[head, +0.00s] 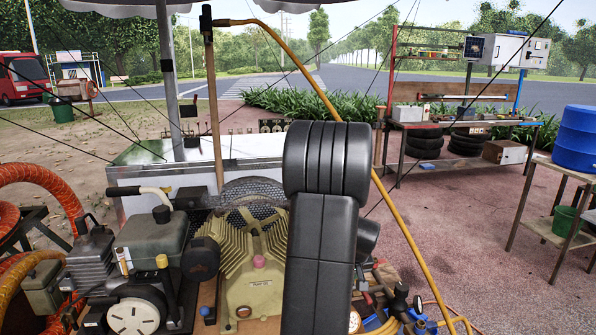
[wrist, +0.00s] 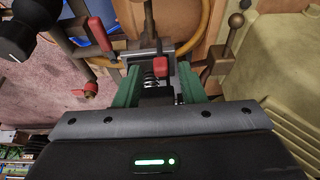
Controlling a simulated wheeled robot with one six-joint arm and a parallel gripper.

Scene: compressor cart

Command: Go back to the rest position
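My arm rises through the middle of the head view and hides part of the compressor (head: 255,262) behind it. My gripper is hidden in the head view. In the wrist view my gripper (wrist: 160,82) shows two green fingers set apart, with a gap between them. A metal fitting with a spring (wrist: 154,76) and a red part (wrist: 162,63) show in that gap. I see no finger clearly pressing on it, and cannot tell how far beyond the fingertips it lies.
A yellow hose (head: 408,235) runs down right of my arm. A grey engine (head: 138,265) and orange ducting (head: 38,178) stand left. A workbench (head: 440,127) and a side table with a blue drum (head: 578,138) are at right. Open paving lies between.

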